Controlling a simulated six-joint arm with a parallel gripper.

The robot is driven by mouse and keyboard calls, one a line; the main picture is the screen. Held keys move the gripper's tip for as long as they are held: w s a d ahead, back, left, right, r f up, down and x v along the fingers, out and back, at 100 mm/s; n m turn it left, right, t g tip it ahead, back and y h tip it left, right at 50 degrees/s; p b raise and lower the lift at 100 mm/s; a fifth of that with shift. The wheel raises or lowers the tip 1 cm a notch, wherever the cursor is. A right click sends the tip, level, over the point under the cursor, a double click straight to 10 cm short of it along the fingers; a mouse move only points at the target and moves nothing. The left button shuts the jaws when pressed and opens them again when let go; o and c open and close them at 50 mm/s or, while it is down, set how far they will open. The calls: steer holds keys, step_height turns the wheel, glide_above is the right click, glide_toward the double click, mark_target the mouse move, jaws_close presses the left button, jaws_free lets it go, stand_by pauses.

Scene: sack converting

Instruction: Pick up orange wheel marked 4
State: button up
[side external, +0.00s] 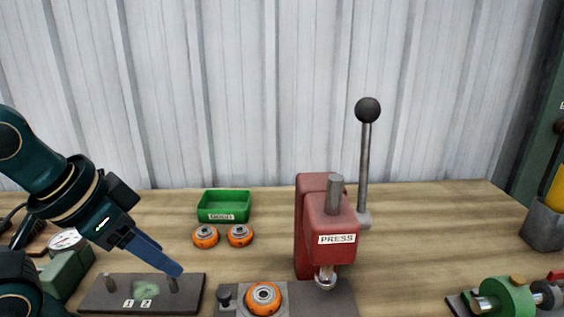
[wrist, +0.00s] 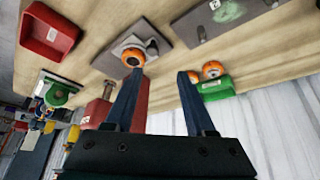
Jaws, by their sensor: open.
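Three orange wheels with grey hubs are in the side view. Two stand side by side in front of the green tray, a left one (side external: 205,237) and a right one (side external: 240,236). The third wheel (side external: 263,299) sits on the grey base plate of the press; it also shows in the wrist view (wrist: 132,57) near one fingertip. I cannot read a 4 on any wheel. My gripper (side external: 179,271) is over the dark plate, left of all the wheels. In the wrist view its fingers (wrist: 161,76) are apart with nothing between them.
The dark plate (side external: 105,297) has two posts and labels 1 and 2. The green tray (side external: 225,207) stands behind two wheels. The red press (side external: 312,225) with its tall lever is right of centre. A red tray (wrist: 50,34) shows in the wrist view.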

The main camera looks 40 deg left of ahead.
stand_by(0.3)
steer(key=o, duration=0.7)
